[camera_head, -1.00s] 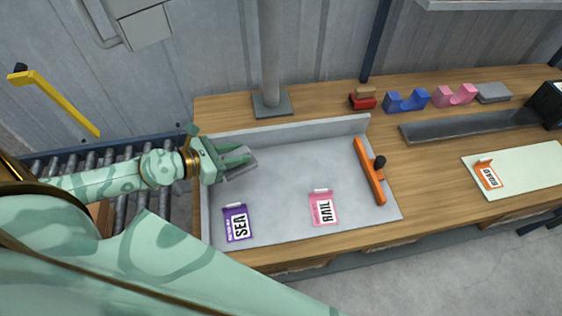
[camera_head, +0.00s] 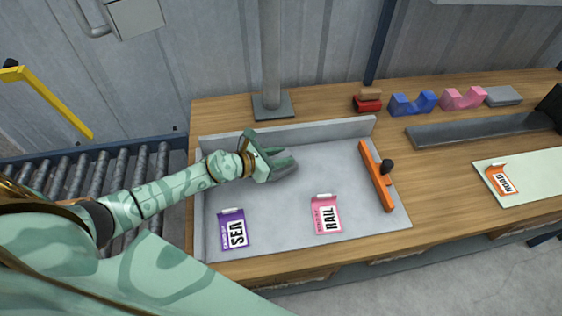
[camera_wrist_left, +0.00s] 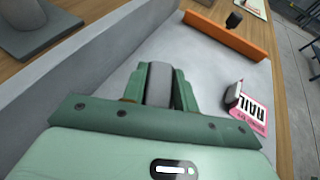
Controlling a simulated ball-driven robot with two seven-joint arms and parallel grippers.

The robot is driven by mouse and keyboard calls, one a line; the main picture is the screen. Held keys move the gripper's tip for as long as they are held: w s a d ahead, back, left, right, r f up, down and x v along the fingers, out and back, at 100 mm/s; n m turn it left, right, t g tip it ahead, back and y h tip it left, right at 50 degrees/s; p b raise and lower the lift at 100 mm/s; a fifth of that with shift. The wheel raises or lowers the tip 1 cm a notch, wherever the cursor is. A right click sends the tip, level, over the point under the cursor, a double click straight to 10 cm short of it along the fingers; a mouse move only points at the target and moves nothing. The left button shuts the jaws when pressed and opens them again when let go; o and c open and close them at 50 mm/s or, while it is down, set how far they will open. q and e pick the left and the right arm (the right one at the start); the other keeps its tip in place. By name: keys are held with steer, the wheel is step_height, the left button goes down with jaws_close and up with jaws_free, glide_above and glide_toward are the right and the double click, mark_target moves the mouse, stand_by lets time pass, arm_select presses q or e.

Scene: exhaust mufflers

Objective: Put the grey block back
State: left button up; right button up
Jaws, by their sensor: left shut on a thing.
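My left gripper (camera_head: 283,165) is over the back middle of the grey tray (camera_head: 270,215), near its back wall. In the left wrist view its green fingers (camera_wrist_left: 158,83) are shut on a grey block (camera_wrist_left: 158,84), which shows between them. In the head view the held block (camera_head: 285,172) is mostly hidden by the fingers. Another flat grey block (camera_head: 503,96) lies at the back right of the bench, beside the pink cradle block. My right gripper is not in view.
An orange bar with a black knob (camera_head: 377,178) lies along the tray's right side. A purple SEA tag (camera_head: 232,230) and a pink RAIL tag (camera_head: 326,214) lie in the tray.

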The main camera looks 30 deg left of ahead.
arm_select(q)
steer(key=shift+f, duration=0.6)
steer(key=shift+r, duration=0.2)
steer(key=shift+f, duration=0.25)
steer(key=o, duration=1)
steer(key=shift+o, duration=0.2)
steer(key=shift+r, duration=0.1)
steer(key=shift+r, duration=0.15)
steer(key=v, duration=1.2)
steer(key=shift+p, duration=0.3)
